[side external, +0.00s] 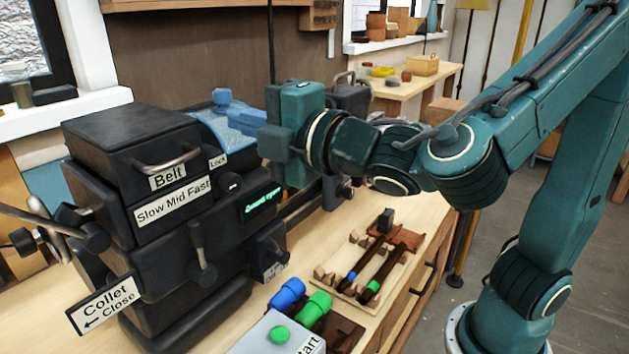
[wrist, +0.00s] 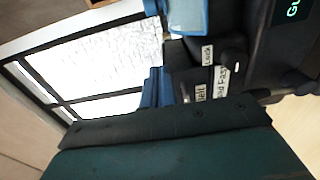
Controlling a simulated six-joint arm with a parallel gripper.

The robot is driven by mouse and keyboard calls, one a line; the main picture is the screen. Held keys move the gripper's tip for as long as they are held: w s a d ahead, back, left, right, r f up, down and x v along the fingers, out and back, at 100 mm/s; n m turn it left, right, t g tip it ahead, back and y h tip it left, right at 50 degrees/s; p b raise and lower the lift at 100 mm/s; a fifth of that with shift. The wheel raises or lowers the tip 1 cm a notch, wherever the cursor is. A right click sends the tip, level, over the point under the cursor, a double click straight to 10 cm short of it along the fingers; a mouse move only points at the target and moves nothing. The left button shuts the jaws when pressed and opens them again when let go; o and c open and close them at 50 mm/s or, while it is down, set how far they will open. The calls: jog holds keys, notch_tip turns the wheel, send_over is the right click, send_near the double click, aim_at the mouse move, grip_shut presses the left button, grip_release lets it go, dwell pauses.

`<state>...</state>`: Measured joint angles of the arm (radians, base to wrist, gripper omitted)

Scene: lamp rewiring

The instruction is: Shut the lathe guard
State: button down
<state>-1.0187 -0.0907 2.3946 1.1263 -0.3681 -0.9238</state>
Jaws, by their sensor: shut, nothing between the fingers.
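The lathe (side external: 190,250) is a large black machine on the left of the side view. Its guard (side external: 228,126) is a blue, partly see-through cover on top, beside the belt cover. Part of the guard shows at the top of the wrist view (wrist: 188,16). My gripper (side external: 275,142) is shut and empty at the guard's right end. I cannot tell whether it touches the guard. A green-lit display (side external: 262,201) is on the lathe front; its lettering starts with "Gu" in the wrist view. My gripper's dark body hides the lower wrist view.
The belt cover (side external: 130,140) with its handle stands left of the guard. A wooden rack (side external: 375,270) with tools and a grey box with a green button (side external: 279,335) are in front. A window is behind.

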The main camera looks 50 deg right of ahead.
aim_at(227, 129)
jog(key=w, duration=0.8)
jog(key=shift+w, duration=0.1)
jog(key=shift+w+d, duration=0.2)
jog(key=shift+d, duration=0.15)
jog(key=shift+w+d, duration=0.2)
jog(key=shift+d, duration=0.6)
jog(key=shift+w+d, duration=0.15)
jog(key=shift+d, duration=0.6)
jog(key=shift+d, duration=0.1)
jog(key=shift+d, duration=0.15)
jog(key=d, duration=1.1)
jog(key=shift+d, duration=0.4)
jog(key=shift+s, duration=0.1)
jog(key=s, duration=0.7)
jog(key=shift+s+a, duration=0.15)
jog(key=shift+a, duration=0.1)
